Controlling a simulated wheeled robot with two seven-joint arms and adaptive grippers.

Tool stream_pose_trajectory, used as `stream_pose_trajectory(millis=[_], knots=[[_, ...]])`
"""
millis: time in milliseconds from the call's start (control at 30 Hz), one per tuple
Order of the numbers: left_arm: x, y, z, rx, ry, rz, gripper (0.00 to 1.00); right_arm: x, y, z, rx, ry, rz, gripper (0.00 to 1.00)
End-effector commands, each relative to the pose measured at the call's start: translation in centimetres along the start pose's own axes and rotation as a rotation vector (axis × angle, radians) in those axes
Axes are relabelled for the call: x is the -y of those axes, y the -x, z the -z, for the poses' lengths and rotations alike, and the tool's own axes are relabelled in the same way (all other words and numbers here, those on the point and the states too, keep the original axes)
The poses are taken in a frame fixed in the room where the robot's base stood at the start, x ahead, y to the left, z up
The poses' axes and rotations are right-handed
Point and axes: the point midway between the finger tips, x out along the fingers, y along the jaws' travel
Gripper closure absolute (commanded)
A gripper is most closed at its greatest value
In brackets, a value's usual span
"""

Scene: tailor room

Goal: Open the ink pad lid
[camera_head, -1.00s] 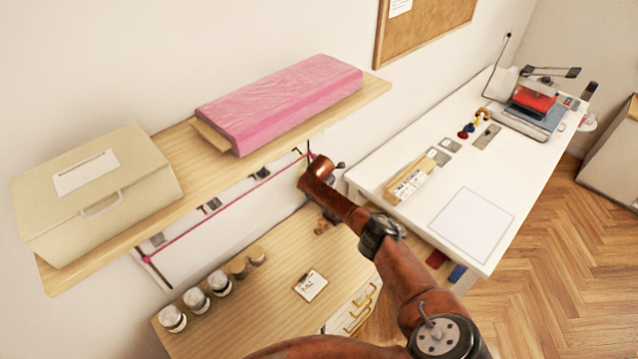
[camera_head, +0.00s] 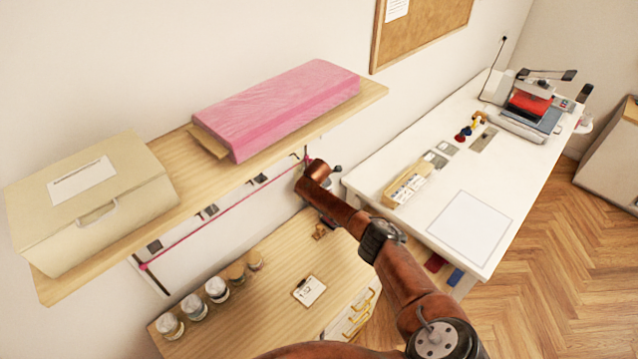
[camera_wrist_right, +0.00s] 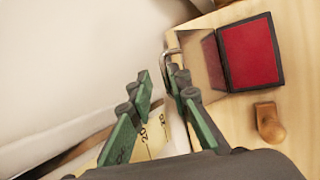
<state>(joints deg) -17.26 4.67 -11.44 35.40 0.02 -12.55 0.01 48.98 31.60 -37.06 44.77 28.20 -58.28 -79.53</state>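The ink pad (camera_wrist_right: 250,52) shows in the right wrist view as a red pad in a dark frame. A brownish-grey panel (camera_wrist_right: 213,62), which looks like its lid, stands along the pad's left edge, and the red surface is uncovered. My right gripper (camera_wrist_right: 158,77) is open, its green-padded fingers apart with nothing between them, just left of the panel. The right finger is close to the panel; I cannot tell whether they touch. My left gripper is out of view.
A wooden stamp (camera_wrist_right: 268,122) lies below the ink pad. The wooden shelf (camera_head: 185,150) above holds a beige box (camera_head: 85,200) and a pink bundle (camera_head: 280,105). Several jars (camera_head: 217,287) and a small clipboard (camera_head: 310,290) are on the lower table (camera_head: 265,305).

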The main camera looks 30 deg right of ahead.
Motion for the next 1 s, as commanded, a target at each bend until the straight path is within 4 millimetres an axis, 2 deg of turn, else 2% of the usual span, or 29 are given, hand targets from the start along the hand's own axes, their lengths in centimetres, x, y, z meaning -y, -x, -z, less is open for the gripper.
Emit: stream_pose_trajectory(millis=[33,267,700,833,1000], knots=[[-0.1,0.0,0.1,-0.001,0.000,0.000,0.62,-0.6,0.7,0.1,-0.003,0.001,-0.014,0.87],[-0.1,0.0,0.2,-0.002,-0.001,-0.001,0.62,-0.5,3.5,-0.1,0.000,0.001,-0.013,0.87],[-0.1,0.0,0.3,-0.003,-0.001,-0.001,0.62,-0.2,10.2,-0.2,0.003,0.000,-0.008,0.87],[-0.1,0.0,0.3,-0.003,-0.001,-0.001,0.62,-0.1,11.2,-0.2,0.003,0.001,-0.007,0.87],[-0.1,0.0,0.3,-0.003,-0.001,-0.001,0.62,-0.1,11.6,-0.2,0.003,0.000,-0.004,0.87]])
